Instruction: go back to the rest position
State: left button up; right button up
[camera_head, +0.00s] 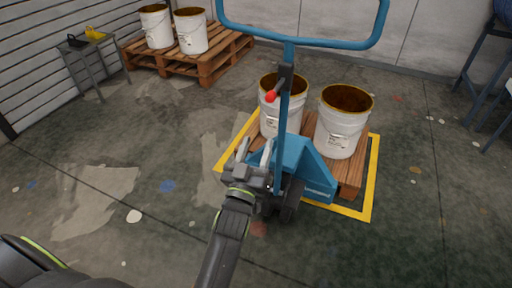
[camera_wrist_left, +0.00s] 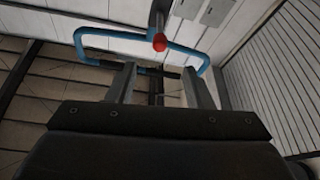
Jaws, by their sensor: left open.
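My left gripper (camera_head: 257,153) is in the lower middle of the head view, in front of the blue pallet jack (camera_head: 302,162). Its two fingers are apart with nothing between them, and they also show in the left wrist view (camera_wrist_left: 160,85). The jack's blue handle loop (camera_head: 300,42) rises above the gripper in the head view and shows beyond the fingertips in the left wrist view (camera_wrist_left: 95,35). A red knob (camera_head: 270,96) sits on the lever below the loop; it also shows in the left wrist view (camera_wrist_left: 160,42). My right gripper is not in view.
Two open white buckets (camera_head: 342,128) stand on a wooden pallet (camera_head: 352,172) behind the jack, within a yellow floor frame (camera_head: 373,180). Another pallet (camera_head: 213,62) with two buckets is at the back left, beside a small grey table (camera_head: 77,44).

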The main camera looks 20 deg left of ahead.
pick_arm(q)
jog(key=shift+f, duration=0.15)
notch_tip(320, 180, down, 16)
jog(key=m+g+h+p, duration=0.1)
jog(key=g+p, duration=0.3)
jog(key=g, duration=0.1)
jog(key=s+a+f+m+g+p, duration=0.1)
jog(key=s+a+f+g, duration=0.15)
jog(key=s+f, duration=0.4)
jog(key=s+a+f+g+p, duration=0.1)
jog(key=s+f+g+p, duration=0.2)
jog(key=f, duration=0.7)
jog(key=s+a+f+g+p, duration=0.1)
jog(key=s+a+f+g, duration=0.1)
jog(key=s, duration=1)
jog(key=s+a+f+g+p, duration=0.1)
jog(key=s+a+f+g, duration=0.2)
jog(key=s, duration=0.9)
jog(key=s+a+f+g+p, duration=0.2)
jog(key=s+f+g, duration=0.3)
jog(key=s+f, duration=0.4)
jog(key=s+a, duration=0.1)
jog(key=s, duration=0.2)
jog(key=shift+m, duration=0.3)
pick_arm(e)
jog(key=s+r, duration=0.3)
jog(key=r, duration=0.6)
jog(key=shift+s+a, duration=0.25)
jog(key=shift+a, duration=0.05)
